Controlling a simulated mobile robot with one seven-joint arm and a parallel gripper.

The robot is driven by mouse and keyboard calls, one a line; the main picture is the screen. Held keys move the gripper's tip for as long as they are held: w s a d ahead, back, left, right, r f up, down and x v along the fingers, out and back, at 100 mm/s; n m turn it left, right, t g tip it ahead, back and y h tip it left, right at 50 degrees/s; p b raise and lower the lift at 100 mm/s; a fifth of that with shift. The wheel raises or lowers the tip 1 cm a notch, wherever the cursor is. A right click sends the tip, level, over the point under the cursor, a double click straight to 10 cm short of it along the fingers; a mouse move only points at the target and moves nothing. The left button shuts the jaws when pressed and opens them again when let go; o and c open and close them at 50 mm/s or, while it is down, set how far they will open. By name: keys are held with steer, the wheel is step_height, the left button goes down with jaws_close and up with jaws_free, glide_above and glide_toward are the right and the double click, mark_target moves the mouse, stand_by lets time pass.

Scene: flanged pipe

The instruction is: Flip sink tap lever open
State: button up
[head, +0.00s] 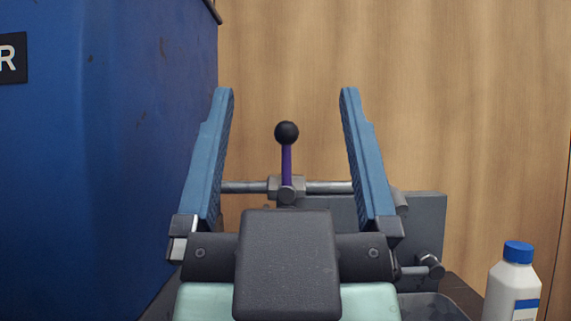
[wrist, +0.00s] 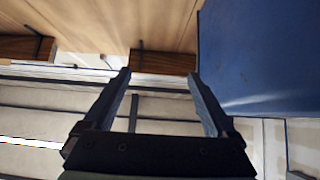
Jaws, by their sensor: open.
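The tap lever (head: 287,165) has a purple stem topped by a black ball knob and stands upright in the head view. Its lower end meets a grey metal valve body (head: 286,187) on a horizontal pipe (head: 246,187). My gripper (head: 287,93) is open, with its two blue fingers apart. In the picture the lever appears between the fingers, touching neither; its depth from them is hard to tell. My gripper also shows open and empty in the wrist view (wrist: 159,75), where I cannot make out the lever. My gripper's body hides what lies below the valve.
A large blue cabinet (head: 130,150) stands close on the left. A wood-panelled wall (head: 450,100) is behind. A grey block (head: 425,225) and a bolt (head: 430,265) are right of the pipe. A white bottle with a blue cap (head: 513,285) stands at lower right.

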steer(key=shift+w+d+r+p, duration=0.1)
steer(key=shift+w+r+p, duration=0.3)
steer(key=shift+p, duration=0.4)
steer(key=c, duration=0.5)
steer(key=w+h+p, duration=0.1)
steer(key=p, duration=0.1)
steer(key=w+r+g+h+p, duration=0.1)
steer(key=w+p, duration=0.1)
steer(key=p, duration=0.1)
steer(key=w+d+g+h+p, duration=0.1)
steer(key=p, duration=0.2)
steer(key=shift+w+r+n, duration=0.25)
steer(key=shift+n, duration=0.15)
jaws_close()
steer(key=w+a+n+g+p, duration=0.1)
steer(key=w+n+g+p, duration=0.65)
steer(key=p, duration=1.65)
steer(key=s+a+f+n+y+p, duration=0.1)
steer(key=s+a+f+n+p, duration=0.1)
steer(key=n+p, duration=0.3)
steer(key=s+a+f+n+y+p, duration=0.1)
steer(key=s+f+n+p, duration=0.1)
steer(key=s+n+p, duration=0.3)
steer(key=n+p, duration=0.1)
steer(key=p, duration=0.3)
steer(key=shift+a+p, duration=0.3)
steer(key=shift+a, duration=0.1)
